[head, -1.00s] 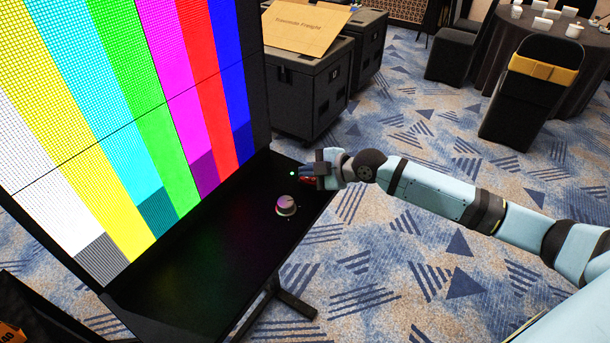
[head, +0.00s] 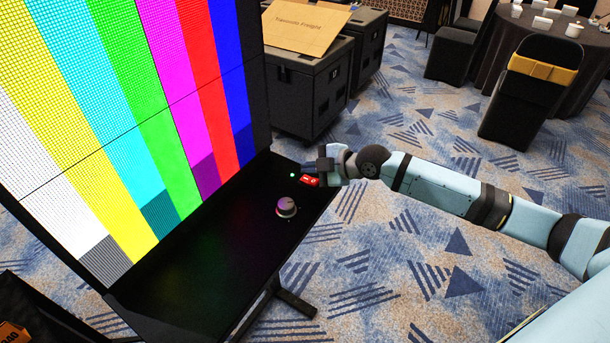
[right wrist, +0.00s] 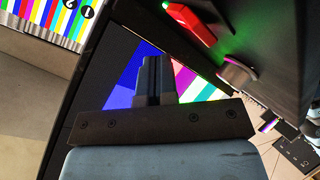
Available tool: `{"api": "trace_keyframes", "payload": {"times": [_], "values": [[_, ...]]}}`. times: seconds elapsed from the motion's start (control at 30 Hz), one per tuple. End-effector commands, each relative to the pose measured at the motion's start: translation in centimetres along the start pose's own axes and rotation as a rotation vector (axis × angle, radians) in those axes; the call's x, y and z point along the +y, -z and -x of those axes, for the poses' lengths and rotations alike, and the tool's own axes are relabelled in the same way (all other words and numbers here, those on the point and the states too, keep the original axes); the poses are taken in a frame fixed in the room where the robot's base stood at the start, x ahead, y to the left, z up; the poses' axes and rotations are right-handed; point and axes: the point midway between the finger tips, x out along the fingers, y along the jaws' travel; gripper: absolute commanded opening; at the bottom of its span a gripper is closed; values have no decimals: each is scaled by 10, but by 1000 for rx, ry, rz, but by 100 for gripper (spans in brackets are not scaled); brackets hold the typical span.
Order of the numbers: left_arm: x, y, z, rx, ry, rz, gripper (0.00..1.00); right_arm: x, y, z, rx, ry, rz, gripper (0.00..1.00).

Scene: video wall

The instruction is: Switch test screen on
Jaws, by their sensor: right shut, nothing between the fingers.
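The test screen (head: 110,90) at left in the head view is lit with vertical colour bars. A red rocker switch (head: 310,181) sits on the black shelf (head: 230,240) in front of it, with a small green light (head: 292,175) beside it. The switch also shows at the top of the right wrist view (right wrist: 190,22). A round silver knob (head: 287,207) is on the shelf nearer to me. My right gripper (head: 312,168) is just above and behind the switch, shut and empty. In the right wrist view its fingers (right wrist: 154,75) are together, apart from the switch. My left gripper is not in view.
Black road cases (head: 308,95) stand behind the shelf, one with a cardboard sheet (head: 305,28) on top. A black chair (head: 525,100) and a round table (head: 560,50) are at far right. Open carpet lies right of the shelf.

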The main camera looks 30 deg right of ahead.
Motion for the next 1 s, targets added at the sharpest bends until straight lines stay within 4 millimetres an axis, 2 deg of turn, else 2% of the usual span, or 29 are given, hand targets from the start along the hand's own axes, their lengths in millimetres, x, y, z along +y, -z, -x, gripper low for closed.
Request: {"api": "trace_keyframes", "payload": {"times": [0.4,0.9,1.0], "values": [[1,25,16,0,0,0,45,22,22,30,-1,0,1,0],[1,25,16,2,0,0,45,22,22,30,-1,0,0,0],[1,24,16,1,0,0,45,12,26,28,0,15,-13,0]]}}
